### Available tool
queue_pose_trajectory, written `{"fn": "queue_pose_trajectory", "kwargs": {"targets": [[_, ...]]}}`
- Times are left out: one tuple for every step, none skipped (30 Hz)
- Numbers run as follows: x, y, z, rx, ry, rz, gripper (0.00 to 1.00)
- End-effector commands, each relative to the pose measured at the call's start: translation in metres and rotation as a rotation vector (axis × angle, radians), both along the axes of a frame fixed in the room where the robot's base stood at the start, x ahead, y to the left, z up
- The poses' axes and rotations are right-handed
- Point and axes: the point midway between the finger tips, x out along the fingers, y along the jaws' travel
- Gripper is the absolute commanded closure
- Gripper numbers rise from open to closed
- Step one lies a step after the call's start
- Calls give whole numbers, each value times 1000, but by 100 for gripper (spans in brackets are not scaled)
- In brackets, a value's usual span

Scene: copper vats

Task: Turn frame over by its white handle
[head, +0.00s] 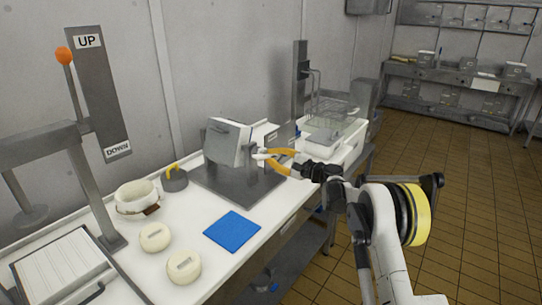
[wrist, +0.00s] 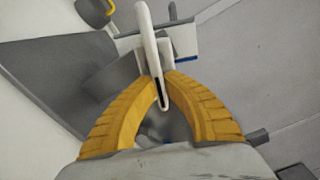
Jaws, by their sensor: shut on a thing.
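The frame (head: 229,142) is a grey-white box-like panel, tilted on a dark metal stand (head: 212,181) on the white counter. Its white handle (head: 262,156) points right toward my gripper in the head view. In the wrist view the white handle (wrist: 150,45) runs down between the two yellow fingers. My gripper (head: 275,158) is shut on the handle, and its fingertips (wrist: 163,80) pinch it from both sides. Part of the frame is hidden behind the handle and fingers in the wrist view.
A blue mat (head: 232,231), two pale cheese rounds (head: 155,237), a white pot (head: 137,197) and a grey weight with a yellow handle (head: 174,179) are on the counter. A wire basket (head: 333,110) stands beyond the stand. The tiled floor at right is open.

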Motion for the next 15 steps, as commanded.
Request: {"fn": "queue_pose_trajectory", "kwargs": {"targets": [[0, 1, -1, 14, 17, 1, 100], [0, 1, -1, 24, 30, 1, 100], [-1, 2, -2, 35, 45, 1, 100], [-1, 2, -2, 45, 57, 1, 100], [-1, 2, -3, 54, 68, 1, 100], [-1, 2, -3, 66, 84, 1, 100], [-1, 2, -4, 75, 96, 1, 100], [-2, 2, -4, 85, 108, 2, 100], [-2, 3, -5, 97, 123, 2, 100], [-2, 3, -5, 106, 135, 2, 100], [-2, 3, -5, 116, 147, 2, 100], [-2, 3, -6, 127, 163, 2, 100], [-3, 3, -6, 136, 175, 2, 100], [-3, 3, -7, 146, 187, 2, 100], [-3, 4, -7, 158, 203, 2, 100]]}}
